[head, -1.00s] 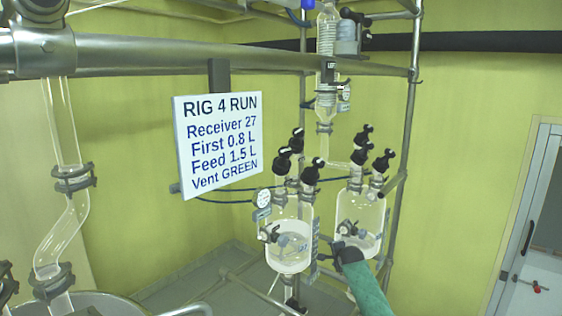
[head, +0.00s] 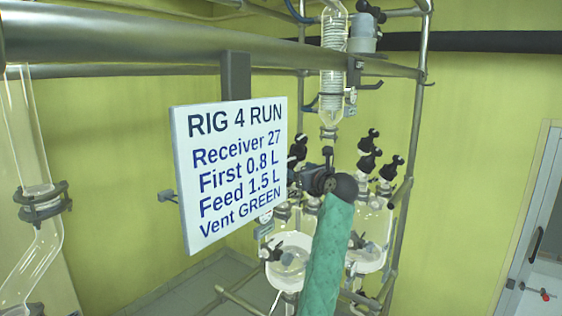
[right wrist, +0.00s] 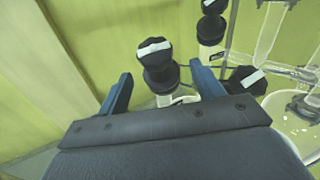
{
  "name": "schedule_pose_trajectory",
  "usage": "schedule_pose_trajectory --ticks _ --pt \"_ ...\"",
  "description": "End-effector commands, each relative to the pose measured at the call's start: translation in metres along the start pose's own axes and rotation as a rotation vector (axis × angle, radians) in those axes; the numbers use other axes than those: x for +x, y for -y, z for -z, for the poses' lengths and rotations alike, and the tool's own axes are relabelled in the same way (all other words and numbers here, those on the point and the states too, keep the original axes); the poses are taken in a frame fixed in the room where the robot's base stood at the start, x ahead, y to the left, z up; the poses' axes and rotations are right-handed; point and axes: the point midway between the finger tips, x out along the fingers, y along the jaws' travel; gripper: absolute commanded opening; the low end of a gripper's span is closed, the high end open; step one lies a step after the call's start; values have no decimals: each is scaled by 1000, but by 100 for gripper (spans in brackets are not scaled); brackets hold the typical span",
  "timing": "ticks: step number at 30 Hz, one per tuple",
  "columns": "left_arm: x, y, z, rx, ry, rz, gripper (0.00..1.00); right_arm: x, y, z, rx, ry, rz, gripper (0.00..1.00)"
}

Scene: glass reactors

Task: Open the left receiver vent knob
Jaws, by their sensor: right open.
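The left receiver (head: 290,258) is a clear glass vessel, partly hidden behind my right arm. Black knobs (head: 298,147) stand on its top, some covered by my right gripper (head: 316,178). In the right wrist view my right gripper (right wrist: 161,74) is open, with its two blue fingers apart. A black knob with a white stripe (right wrist: 155,57) shows between the fingertips, on a glass neck. I cannot tell whether the fingers touch it, or for certain that it is the vent knob. My left gripper is not in view.
A second striped black knob (right wrist: 246,80) sits just right of the right finger, and another (right wrist: 213,6) is farther up. The right receiver (head: 372,238) stands close by. A white sign (head: 232,170) reading "Vent GREEN" hangs left of my arm. Metal rails (head: 408,150) frame the rig.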

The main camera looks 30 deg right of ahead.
Motion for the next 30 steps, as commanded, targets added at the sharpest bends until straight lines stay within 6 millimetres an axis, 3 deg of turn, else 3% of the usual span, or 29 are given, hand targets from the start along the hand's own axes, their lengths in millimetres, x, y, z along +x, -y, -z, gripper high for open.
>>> schedule_pose_trajectory --ticks 5,11,21,30 --pt "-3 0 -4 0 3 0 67 0 -6 -6 38 12 -9 67" --pt "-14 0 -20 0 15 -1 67 23 -5 -9 38 9 -9 67" --pt "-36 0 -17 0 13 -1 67 67 -6 -7 37 9 -9 67" --pt "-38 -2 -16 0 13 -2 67 75 -6 -5 36 11 -9 67"
